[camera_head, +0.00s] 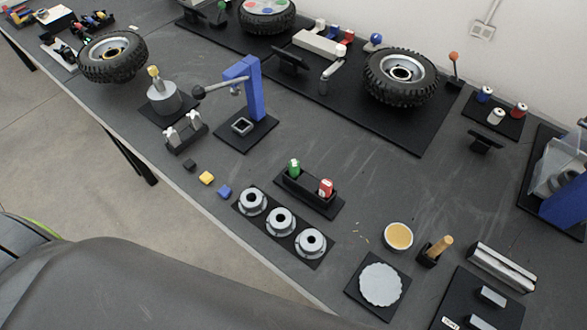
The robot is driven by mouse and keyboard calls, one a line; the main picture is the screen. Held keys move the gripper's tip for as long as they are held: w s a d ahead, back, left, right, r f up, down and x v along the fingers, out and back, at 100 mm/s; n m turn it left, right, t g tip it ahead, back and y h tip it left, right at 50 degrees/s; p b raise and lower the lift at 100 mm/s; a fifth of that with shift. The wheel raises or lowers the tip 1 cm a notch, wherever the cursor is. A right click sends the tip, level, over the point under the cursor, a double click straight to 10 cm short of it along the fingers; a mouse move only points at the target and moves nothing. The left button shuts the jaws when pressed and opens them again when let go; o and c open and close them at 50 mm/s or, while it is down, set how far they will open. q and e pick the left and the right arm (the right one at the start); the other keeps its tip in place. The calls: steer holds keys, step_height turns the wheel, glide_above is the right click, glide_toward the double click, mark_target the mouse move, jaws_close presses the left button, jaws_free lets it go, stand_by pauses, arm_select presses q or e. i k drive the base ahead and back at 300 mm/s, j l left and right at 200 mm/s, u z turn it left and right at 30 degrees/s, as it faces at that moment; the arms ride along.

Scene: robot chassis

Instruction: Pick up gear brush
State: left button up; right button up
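A short tan handle (440,245) stands tilted in a small black holder (427,259) at the lower right; it looks like the gear brush, though its bristles are hidden. Left of it is a round dish (398,236) with a tan-yellow filling. A flat, toothed light-grey gear disc (380,284) lies on a black square plate (356,290) below the dish. Neither of my grippers is in view. A large dark, blurred shape at the lower left covers part of the floor and table edge; I cannot tell which part it is.
A black tray (309,195) holds a green and a red bottle. A silver bar (501,267) lies right of the holder. A blue press (250,88) and wheels (401,74) stand farther back.

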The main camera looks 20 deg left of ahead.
mark_target(438, 248)
steer(key=z, duration=0.95)
